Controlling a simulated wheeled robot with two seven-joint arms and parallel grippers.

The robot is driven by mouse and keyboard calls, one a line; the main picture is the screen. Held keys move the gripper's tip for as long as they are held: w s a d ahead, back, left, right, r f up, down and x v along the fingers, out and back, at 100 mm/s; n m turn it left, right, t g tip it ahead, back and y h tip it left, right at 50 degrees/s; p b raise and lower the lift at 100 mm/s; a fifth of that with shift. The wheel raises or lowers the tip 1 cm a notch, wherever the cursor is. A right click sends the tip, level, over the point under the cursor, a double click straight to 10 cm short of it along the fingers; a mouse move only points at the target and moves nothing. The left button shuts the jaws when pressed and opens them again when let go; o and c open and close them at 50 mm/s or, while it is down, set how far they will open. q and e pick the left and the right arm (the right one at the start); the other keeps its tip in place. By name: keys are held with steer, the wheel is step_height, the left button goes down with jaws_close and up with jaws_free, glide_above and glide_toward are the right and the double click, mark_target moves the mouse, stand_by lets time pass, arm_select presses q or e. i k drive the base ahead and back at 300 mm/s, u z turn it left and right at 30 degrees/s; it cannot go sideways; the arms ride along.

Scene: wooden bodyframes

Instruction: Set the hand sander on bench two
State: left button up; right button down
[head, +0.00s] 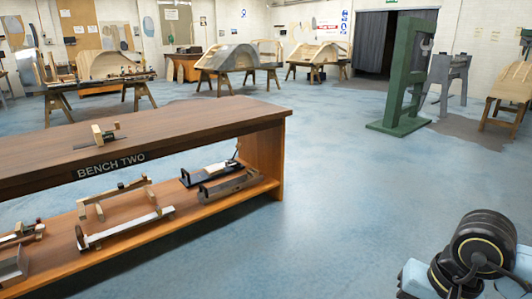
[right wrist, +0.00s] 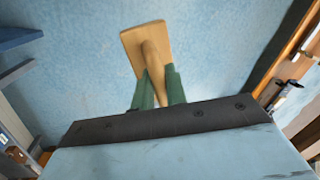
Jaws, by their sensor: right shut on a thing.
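Bench two (head: 200,122) is a long brown wooden bench at the left of the head view, with "BENCH TWO" lettered on its front edge. A small wooden tool with a dark metal part (head: 104,133) lies on its top. In the right wrist view, my right gripper (right wrist: 158,76) has green fingers shut on the handle of a pale wooden hand sander (right wrist: 144,40), a flat block with a rounded grip. The sander is held over the blue floor, apart from any surface. The head view shows only part of my right arm at the lower right. My left gripper is not in view.
The bench's lower shelf (head: 185,226) holds several wooden and metal tools. Most of the bench top is bare. A green stand (head: 400,85) is at the back right. Trestles with wooden bodyframes (head: 237,60) stand along the far wall. Blue floor (head: 350,190) is clear between.

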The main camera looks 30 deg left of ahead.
mark_target(155, 133)
steer(key=u, duration=2.05)
steer(key=i, duration=2.35)
